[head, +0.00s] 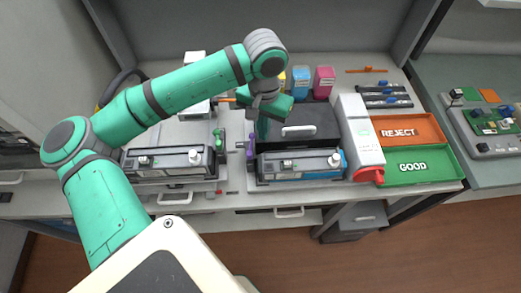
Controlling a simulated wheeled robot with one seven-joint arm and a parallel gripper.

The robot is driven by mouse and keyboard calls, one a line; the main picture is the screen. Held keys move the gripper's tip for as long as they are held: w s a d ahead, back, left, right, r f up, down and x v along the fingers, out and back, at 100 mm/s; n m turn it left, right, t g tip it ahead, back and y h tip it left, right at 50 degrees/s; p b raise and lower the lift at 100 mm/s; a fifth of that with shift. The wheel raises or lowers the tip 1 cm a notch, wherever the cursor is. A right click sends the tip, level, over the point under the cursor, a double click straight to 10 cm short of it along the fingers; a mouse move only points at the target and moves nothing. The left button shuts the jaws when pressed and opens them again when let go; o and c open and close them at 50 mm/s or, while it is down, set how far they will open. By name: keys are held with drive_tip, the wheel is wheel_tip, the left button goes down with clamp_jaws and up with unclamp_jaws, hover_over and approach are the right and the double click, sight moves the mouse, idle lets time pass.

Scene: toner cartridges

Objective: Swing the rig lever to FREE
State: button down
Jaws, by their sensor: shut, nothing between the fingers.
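My gripper (263,129) points down in the head view, its fingers together, over the left end of a dark box with a light handle (299,131). A purple upright piece (251,148) stands just left of the fingers, beside the right cartridge (300,165). A green upright piece (219,140) stands at the right end of the left cartridge (168,162). I cannot tell which piece is the rig lever, and no FREE marking is readable. My arm and wrist hide part of the area behind the gripper.
Blue (301,82) and magenta (324,83) bottles stand at the back. A white unit with a red end (368,176) stands right of the dark box. Beyond it are an orange REJECT tray (431,131) and a green GOOD tray (448,165), both empty.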

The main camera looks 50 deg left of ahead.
wheel_tip(320, 180, up, 7)
idle(0.9)
idle(0.5)
